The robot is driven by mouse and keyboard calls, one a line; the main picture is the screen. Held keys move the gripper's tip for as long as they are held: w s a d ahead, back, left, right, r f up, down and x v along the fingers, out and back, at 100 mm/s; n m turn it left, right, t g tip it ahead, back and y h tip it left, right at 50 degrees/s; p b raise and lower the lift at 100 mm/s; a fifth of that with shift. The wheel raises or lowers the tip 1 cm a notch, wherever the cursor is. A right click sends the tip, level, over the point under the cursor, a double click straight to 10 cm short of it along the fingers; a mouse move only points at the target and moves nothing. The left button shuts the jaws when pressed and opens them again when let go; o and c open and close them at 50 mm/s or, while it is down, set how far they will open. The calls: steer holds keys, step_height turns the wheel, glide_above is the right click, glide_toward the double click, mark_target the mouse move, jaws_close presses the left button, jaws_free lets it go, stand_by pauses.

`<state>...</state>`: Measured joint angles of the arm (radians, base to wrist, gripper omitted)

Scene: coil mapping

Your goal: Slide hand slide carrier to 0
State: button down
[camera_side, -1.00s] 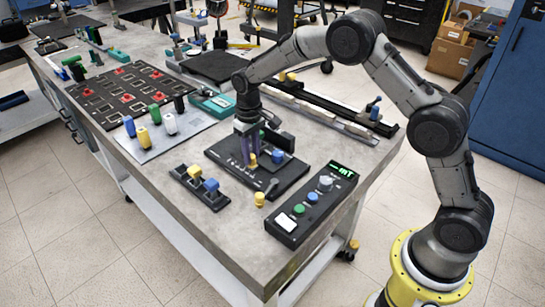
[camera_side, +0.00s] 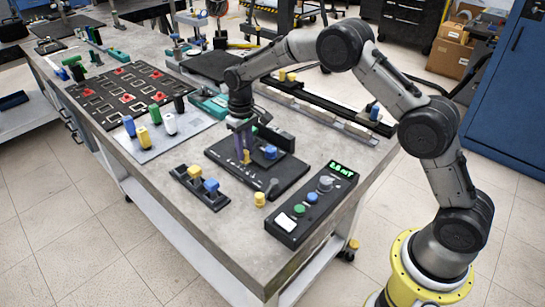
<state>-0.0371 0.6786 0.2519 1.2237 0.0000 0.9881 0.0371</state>
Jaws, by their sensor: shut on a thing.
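A black slide fixture (camera_side: 285,184) lies flat on the bench, in front of my arm. My gripper (camera_side: 244,156) points down over it, shut on the small yellow knob (camera_side: 247,158), which I take to be the grip of the hand slide carrier. A blue block (camera_side: 270,152) sits just right of the knob on the fixture. The fingers partly cover the knob and the carrier. Any scale marks, including a 0, are too small to read.
A black meter box (camera_side: 312,206) with a green display stands at the front right. A loose yellow piece (camera_side: 260,199) stands between it and a black holder (camera_side: 200,190) with yellow and blue knobs. A grey board (camera_side: 165,138) with coloured pegs lies left.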

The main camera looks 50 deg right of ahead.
steer(key=shift+w, duration=1.2)
steer(key=shift+w+r, duration=0.1)
steer(key=shift+w, duration=1.05)
steer(key=c, duration=0.8)
jaws_free()
steer(key=shift+o, duration=0.2)
step_height(320, 180, up, 7)
stand_by(0.3)
